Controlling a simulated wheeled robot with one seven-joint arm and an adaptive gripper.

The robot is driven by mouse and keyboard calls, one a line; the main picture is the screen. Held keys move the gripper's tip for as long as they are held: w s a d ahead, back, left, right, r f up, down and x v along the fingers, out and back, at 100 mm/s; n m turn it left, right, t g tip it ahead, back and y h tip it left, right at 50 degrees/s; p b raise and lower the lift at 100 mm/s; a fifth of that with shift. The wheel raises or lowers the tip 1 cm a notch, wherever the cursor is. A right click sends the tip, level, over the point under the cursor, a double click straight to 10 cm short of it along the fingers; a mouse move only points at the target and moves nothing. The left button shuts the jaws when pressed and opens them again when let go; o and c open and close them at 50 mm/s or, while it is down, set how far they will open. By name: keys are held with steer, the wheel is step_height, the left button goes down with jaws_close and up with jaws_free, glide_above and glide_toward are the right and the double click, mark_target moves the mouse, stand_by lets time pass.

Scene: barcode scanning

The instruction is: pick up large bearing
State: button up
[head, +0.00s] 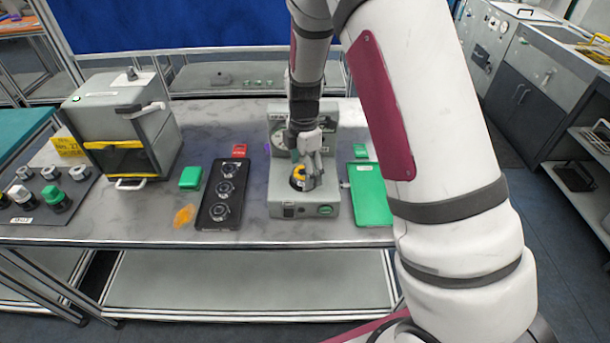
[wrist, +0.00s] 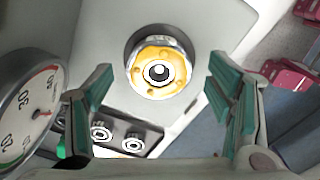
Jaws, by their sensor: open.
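The large bearing, with an orange-yellow cage and a metal ring, sits on the grey press machine (head: 325,206). In the wrist view the bearing (wrist: 161,72) lies in a round dark seat, between and beyond my two teal-padded fingers. In the head view the bearing (head: 299,179) is partly hidden by my gripper (head: 308,168), which points down over it. My gripper (wrist: 158,70) is open, with one finger at each side of the bearing. I see no finger touching it.
A round dial gauge (wrist: 28,108) is close at the left of my fingers. A black tray (head: 216,218) with several round parts lies left of the machine, beside a green box (head: 190,178). A green tray (head: 371,207) lies to its right. A grey box machine (head: 115,110) stands far left.

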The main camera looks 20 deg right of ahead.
steer(key=shift+f, duration=0.4)
steer(key=c, duration=1.5)
steer(key=shift+o, duration=0.2)
steer(key=shift+r, duration=0.1)
